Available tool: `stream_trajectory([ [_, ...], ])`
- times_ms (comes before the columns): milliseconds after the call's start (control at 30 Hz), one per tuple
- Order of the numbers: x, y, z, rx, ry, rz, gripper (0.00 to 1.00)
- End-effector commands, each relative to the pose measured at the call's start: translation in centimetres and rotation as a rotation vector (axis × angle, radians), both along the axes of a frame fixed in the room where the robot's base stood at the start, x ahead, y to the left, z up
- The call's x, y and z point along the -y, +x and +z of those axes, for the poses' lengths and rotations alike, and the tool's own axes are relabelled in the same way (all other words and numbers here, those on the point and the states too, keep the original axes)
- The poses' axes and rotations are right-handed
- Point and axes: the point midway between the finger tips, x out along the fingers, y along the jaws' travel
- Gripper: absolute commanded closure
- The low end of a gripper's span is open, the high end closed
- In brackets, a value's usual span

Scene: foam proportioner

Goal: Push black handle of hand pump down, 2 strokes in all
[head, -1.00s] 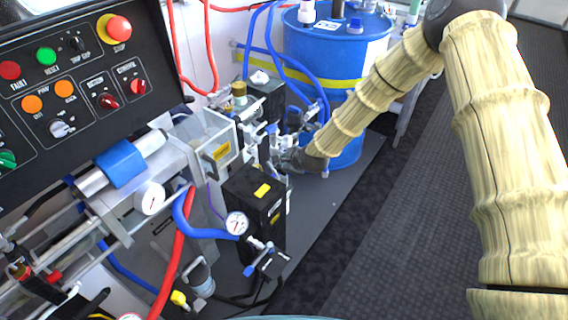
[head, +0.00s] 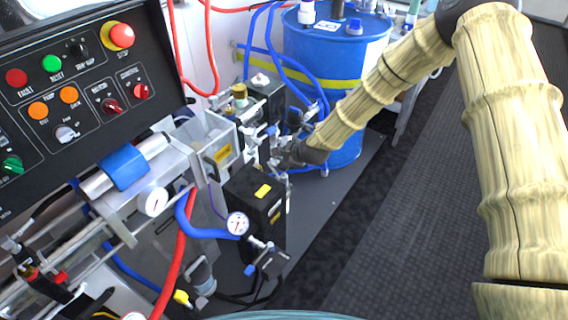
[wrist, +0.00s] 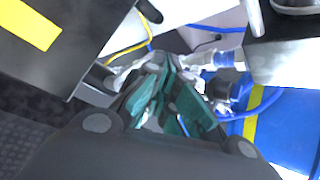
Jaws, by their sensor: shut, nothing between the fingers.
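My gripper (head: 280,154) is in among the pipe fittings between the two black boxes, in front of the blue drum. In the wrist view, its teal-padded fingers (wrist: 166,78) come together at the tips with nothing held. A short dark bar (wrist: 100,77) lies just left of the fingertips in the wrist view; I cannot tell whether it is the hand pump's black handle or whether the fingers touch it. The pump body is not clear among the silver and blue fittings, and my gripper and forearm hide part of that area.
The blue drum (head: 355,60) stands behind my forearm. A black box with a yellow label (head: 255,195) and a gauge (head: 237,223) are close in front of the gripper. Blue hoses (head: 262,55) hang behind. The control panel (head: 80,85) is at left; open floor is at right.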

Motion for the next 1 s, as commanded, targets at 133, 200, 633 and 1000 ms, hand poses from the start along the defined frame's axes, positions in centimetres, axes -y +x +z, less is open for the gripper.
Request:
stream_trajectory([
  [133,0.0,0.0,0.0,0.000,0.000,0.000,1.00],
  [200,0.0,0.0,0.0,0.000,0.000,0.000,1.00],
  [633,0.0,0.0,2.7,0.001,0.001,0.000,1.00],
  [1000,0.0,0.0,5.0,0.000,-0.001,0.001,1.00],
])
